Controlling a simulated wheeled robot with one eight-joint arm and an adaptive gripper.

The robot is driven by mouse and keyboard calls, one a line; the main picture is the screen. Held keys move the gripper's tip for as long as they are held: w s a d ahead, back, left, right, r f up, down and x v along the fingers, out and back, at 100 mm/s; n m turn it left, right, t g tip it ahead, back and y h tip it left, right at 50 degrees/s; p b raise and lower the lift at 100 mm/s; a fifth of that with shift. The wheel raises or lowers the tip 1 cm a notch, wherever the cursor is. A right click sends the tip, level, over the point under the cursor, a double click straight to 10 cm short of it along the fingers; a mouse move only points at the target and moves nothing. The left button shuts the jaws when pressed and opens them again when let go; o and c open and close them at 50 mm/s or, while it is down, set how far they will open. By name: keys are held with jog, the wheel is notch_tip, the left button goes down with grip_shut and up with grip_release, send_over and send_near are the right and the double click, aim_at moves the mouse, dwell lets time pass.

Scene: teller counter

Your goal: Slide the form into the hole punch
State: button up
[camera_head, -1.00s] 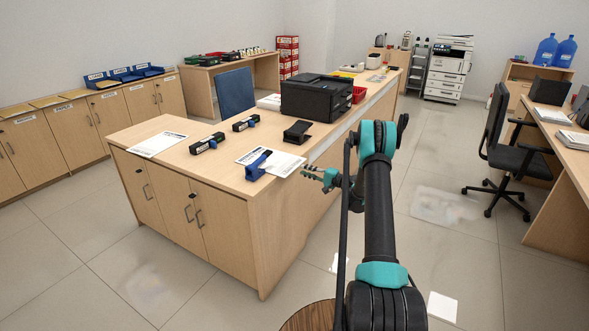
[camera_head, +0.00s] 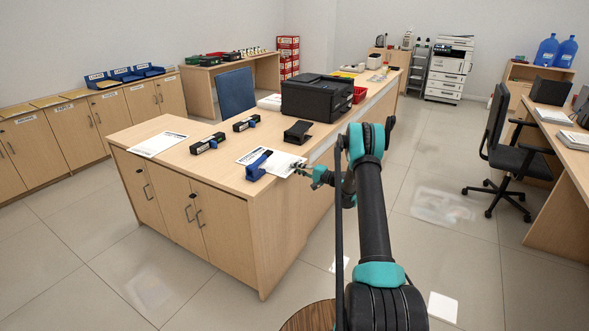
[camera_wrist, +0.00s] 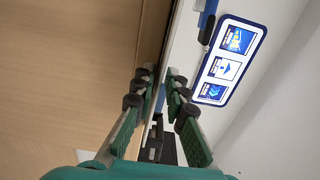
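A white printed form (camera_head: 287,166) lies at the right front edge of the counter, just right of and partly behind the blue hole punch (camera_head: 257,166). Whether its edge is inside the punch is too small to tell. My gripper (camera_head: 301,169) is level with the counter top at the form's right edge. In the wrist view my gripper (camera_wrist: 161,80) is open, with a gap between its green-padded fingers. The view is turned sideways, with the wooden surface on the left. I cannot tell whether the form lies between the fingers.
Another sheet (camera_head: 159,144) lies at the left of the counter (camera_head: 180,160). Two black devices with blue parts, one of them here (camera_head: 207,143), a black stand (camera_head: 298,132) and a black printer (camera_head: 316,97) stand farther back. A blue-framed sign (camera_wrist: 229,60) shows in the wrist view.

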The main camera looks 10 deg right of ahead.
grip_shut()
jog(key=shift+r, duration=1.3)
jog(key=s+d+r, duration=0.5)
jog(key=s+d, duration=0.3)
jog(key=d, duration=0.3)
jog(key=shift+s+d, duration=0.15)
jog(key=shift+d, duration=0.1)
